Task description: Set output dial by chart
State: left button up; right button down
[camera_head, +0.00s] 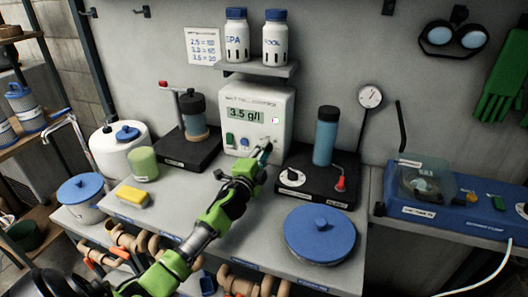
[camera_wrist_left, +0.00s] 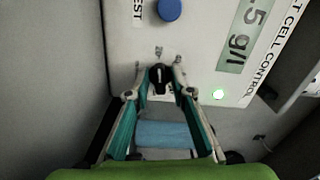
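The white control box (camera_head: 284,108) stands at the back of the bench. Its green display (camera_head: 246,115) reads 3.5 g/l. A paper chart (camera_head: 203,46) hangs on the wall above left, with lines starting 2.5, 3.0 and apparently 3.5; the right-hand values are too small to read surely. My left gripper (camera_head: 265,150) is at the box's lower right front. In the left wrist view, a black dial (camera_wrist_left: 160,78) with a light pointer mark sits between the fingertips of that gripper (camera_wrist_left: 160,70). The fingers are apart, with narrow gaps beside the dial. My right gripper is not in view.
A green button (camera_head: 230,139) and blue knob (camera_head: 244,141) sit left of the dial. A black stirrer base (camera_head: 315,190) with a blue bottle (camera_head: 326,136) stands close right. A shelf with two bottles (camera_head: 275,40) overhangs the box. A blue lid (camera_head: 320,234) lies front right.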

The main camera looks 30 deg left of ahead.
pick_arm(q)
jog(key=shift+s, duration=0.1)
jog(key=v, duration=1.1)
jog(key=shift+s+f, duration=0.1)
jog(key=shift+s, duration=0.3)
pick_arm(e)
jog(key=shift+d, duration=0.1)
